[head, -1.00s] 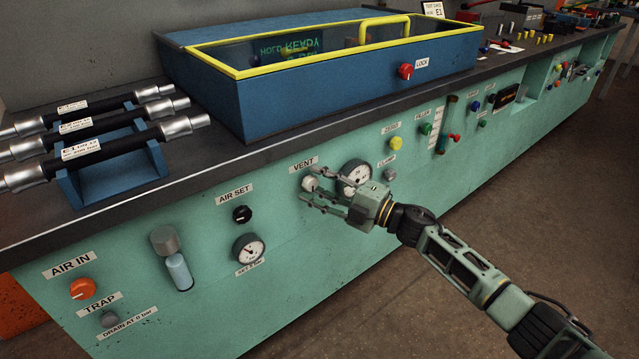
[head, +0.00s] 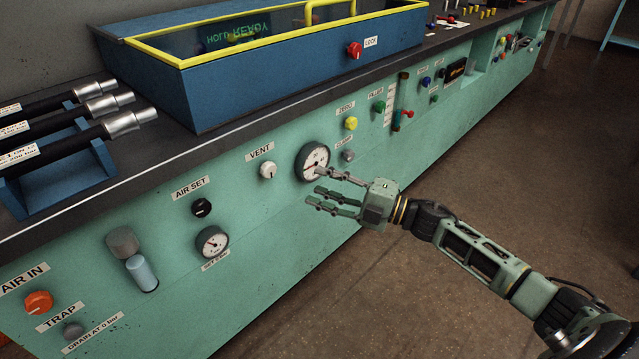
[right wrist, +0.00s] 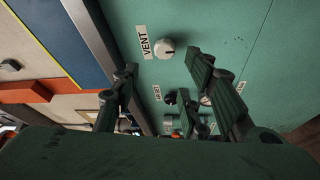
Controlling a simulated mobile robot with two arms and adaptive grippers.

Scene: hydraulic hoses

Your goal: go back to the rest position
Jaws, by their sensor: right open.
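My right gripper (head: 335,192) is open and empty in the head view, in front of the green panel and just below the large gauge (head: 312,162). The white VENT knob (head: 268,170) sits on the panel to the left of its fingers, apart from them. In the right wrist view the open fingers (right wrist: 165,95) reach toward the panel, with the VENT knob (right wrist: 166,49) beyond them, clear of the fingers. My left gripper is not in view.
The blue case (head: 290,75) with a yellow-framed lid and red LOCK knob (head: 354,50) stands on the dark bench top. Hoses lie on a blue rack (head: 65,165) at left. The AIR SET knob (head: 201,207) is on the panel. Bare floor (head: 540,170) lies at right.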

